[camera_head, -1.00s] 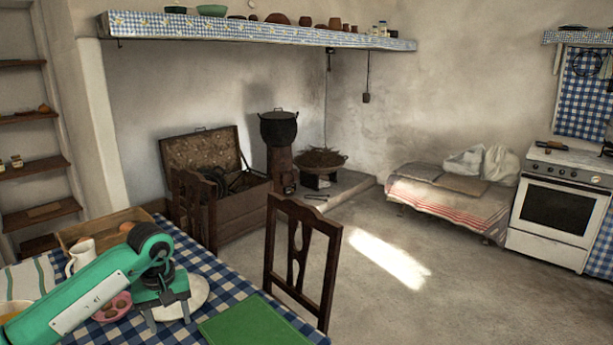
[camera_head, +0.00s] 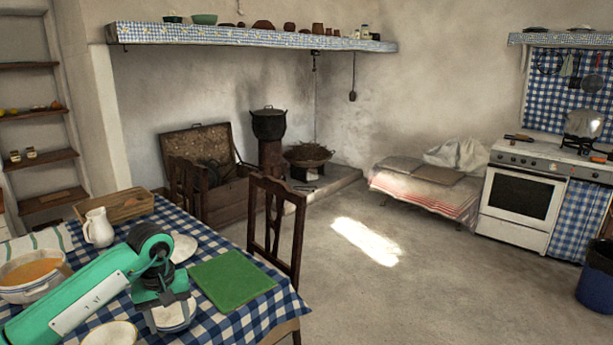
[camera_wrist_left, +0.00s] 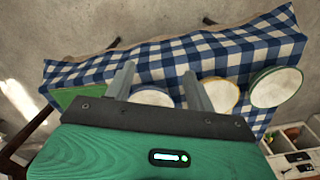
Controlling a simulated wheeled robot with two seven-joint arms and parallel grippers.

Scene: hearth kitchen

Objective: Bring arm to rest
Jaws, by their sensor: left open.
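My left gripper (camera_head: 170,318) hangs over the table with its fingers pointing down, open. In the left wrist view its two fingers (camera_wrist_left: 160,72) stand apart with nothing held between them. A small white bowl (camera_head: 174,322) shows behind and below the fingers in the head view; I cannot tell the exact gap. The green arm comes in from the lower left and hides part of the table. My right gripper is not in view.
The checked table (camera_head: 215,236) carries a green mat (camera_head: 231,279), a white jug (camera_head: 98,227), a wooden tray (camera_head: 118,205), a bowl of orange liquid (camera_head: 35,272) and a white plate (camera_head: 182,247). A wooden chair (camera_head: 272,225) stands behind it.

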